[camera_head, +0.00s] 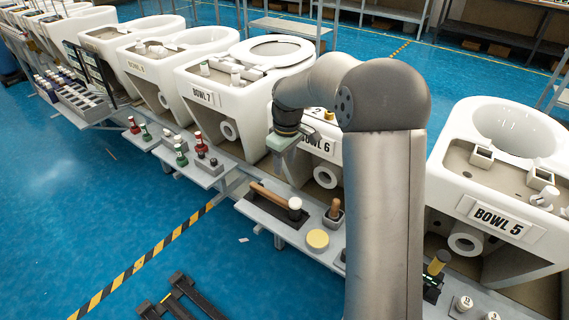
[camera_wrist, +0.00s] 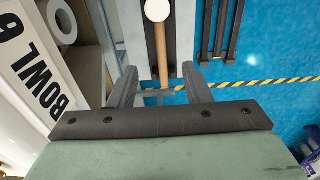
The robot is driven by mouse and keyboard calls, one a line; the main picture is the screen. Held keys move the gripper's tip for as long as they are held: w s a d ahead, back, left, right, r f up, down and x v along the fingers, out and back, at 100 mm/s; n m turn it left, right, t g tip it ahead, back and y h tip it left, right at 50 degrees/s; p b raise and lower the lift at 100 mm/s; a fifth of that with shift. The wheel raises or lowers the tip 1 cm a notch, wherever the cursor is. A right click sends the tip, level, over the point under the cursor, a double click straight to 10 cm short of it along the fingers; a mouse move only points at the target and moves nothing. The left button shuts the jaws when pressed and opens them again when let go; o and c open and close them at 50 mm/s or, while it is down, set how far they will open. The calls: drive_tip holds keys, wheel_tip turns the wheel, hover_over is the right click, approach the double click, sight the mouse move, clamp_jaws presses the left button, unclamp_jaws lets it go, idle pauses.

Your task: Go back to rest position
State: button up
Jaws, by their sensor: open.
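My gripper (camera_wrist: 160,84) is open and empty in the wrist view, its two dark fingers spread apart. In the head view my gripper (camera_head: 280,150) hangs at the front of the toilet marked BOWL 6 (camera_head: 318,146), above the grey shelf. Beyond the fingers in the wrist view lies a mallet with a white head (camera_wrist: 157,10) and a wooden handle (camera_wrist: 162,60). In the head view the mallet (camera_head: 270,196) rests in a dark holder on the shelf, below and apart from my gripper. My arm hides part of BOWL 6.
BOWL 7 (camera_head: 208,97) stands left of my arm and BOWL 5 (camera_head: 495,220) right of it. The grey shelf (camera_head: 246,210) also holds a yellow disc (camera_head: 317,239) and a wooden-handled tool (camera_head: 335,208). A black rack (camera_head: 180,300) lies on the mostly clear blue floor (camera_head: 100,210).

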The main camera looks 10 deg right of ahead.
drive_tip(key=s+a+r+m+p, duration=0.1)
drive_tip(key=s+r+m+p, duration=0.15)
drive_tip(key=s+r, duration=0.35)
drive_tip(key=s+a+r+m+p, duration=0.1)
drive_tip(key=s+r+p, duration=0.25)
drive_tip(key=s, duration=0.45)
drive_tip(key=s+r+m+p, duration=0.2)
drive_tip(key=s+m+p, duration=0.2)
drive_tip(key=s, duration=1.4)
drive_tip(key=shift+s+d+r, duration=0.15)
drive_tip(key=shift+r, duration=0.15)
